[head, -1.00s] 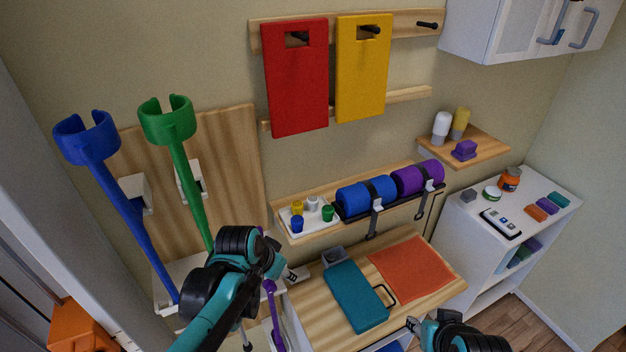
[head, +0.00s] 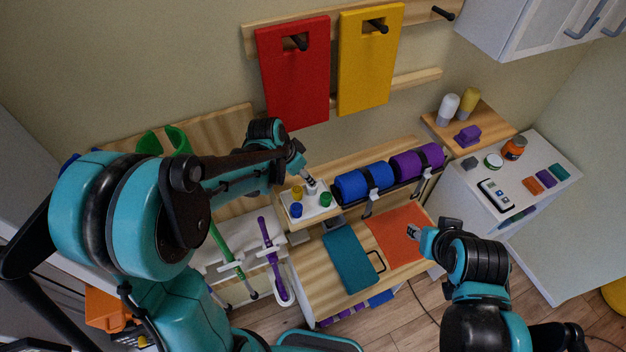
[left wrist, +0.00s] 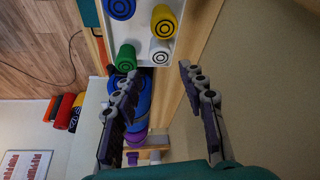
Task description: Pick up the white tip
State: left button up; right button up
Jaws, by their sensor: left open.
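The white tip (left wrist: 161,50) stands in a white tray (left wrist: 143,20) on the wall shelf, beside a yellow tip (left wrist: 163,20), a green tip (left wrist: 126,58) and a blue tip (left wrist: 121,8). In the head view the white tip (head: 312,188) is partly hidden by my left gripper (head: 308,178), which is right over it. In the left wrist view my left gripper (left wrist: 160,74) is open and empty; the white tip shows beyond the gap between its fingers. My right gripper (head: 413,232) is above the orange mat, its opening too small to judge.
Blue and purple rolls (head: 364,184) lie on a rack right of the tray. A teal case (head: 350,262) and an orange mat (head: 395,238) lie on the wooden top below. Red and yellow boards (head: 292,75) hang above.

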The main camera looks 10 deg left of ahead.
pick_arm(q)
jog(key=shift+p+x, duration=0.6)
jog(key=shift+x, duration=3.05)
jog(key=shift+r, duration=0.1)
jog(key=c, duration=0.7)
